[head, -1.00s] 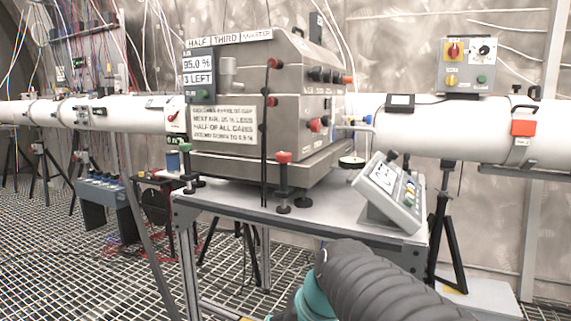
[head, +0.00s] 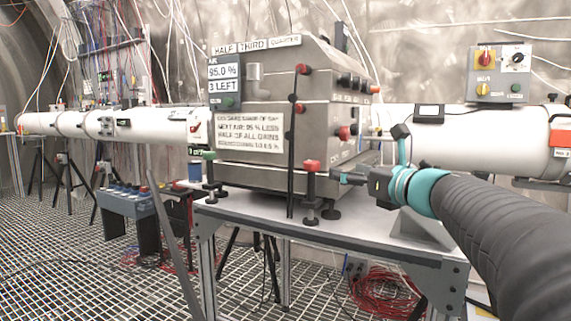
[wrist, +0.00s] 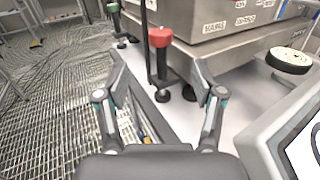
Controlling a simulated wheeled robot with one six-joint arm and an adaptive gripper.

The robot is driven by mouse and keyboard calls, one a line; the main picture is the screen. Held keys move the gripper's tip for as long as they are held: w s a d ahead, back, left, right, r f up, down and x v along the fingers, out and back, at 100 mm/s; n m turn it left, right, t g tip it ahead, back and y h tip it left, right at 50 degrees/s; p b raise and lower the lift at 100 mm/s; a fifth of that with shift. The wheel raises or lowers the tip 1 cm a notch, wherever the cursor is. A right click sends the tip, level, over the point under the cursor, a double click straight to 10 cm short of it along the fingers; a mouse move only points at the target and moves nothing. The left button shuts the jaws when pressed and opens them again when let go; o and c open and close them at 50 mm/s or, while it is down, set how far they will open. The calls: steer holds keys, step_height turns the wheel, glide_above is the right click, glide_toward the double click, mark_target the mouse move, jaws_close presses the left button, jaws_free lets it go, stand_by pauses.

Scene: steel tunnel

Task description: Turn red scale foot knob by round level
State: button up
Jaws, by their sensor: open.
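The red scale foot knob (head: 312,165) tops a dark post at the front corner of the steel box, on the grey table. In the wrist view the red knob (wrist: 159,37) stands upright ahead, between and beyond my fingertips. My gripper (head: 340,177) is open and empty, just right of the post and apart from it as far as I can tell. The fingers of my gripper (wrist: 158,78) spread on both sides of the post's foot in the wrist view. A white-topped disc with a dark rim, likely the round level (wrist: 290,60), sits right of the box; its bubble cannot be read.
The steel box (head: 245,165) stands close behind the knob. A black vertical rod (wrist: 151,45) runs just left of it. A green knob (head: 209,155) is at the left foot. A sloped panel (wrist: 295,135) is close on the right. The table's front edge (head: 340,250) lies below.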

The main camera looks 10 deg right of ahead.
mark_target(317, 164)
steer(key=x, duration=1.3)
steer(key=shift+w+a+f, duration=0.1)
steer(key=shift+w, duration=0.2)
steer(key=c, duration=1.2)
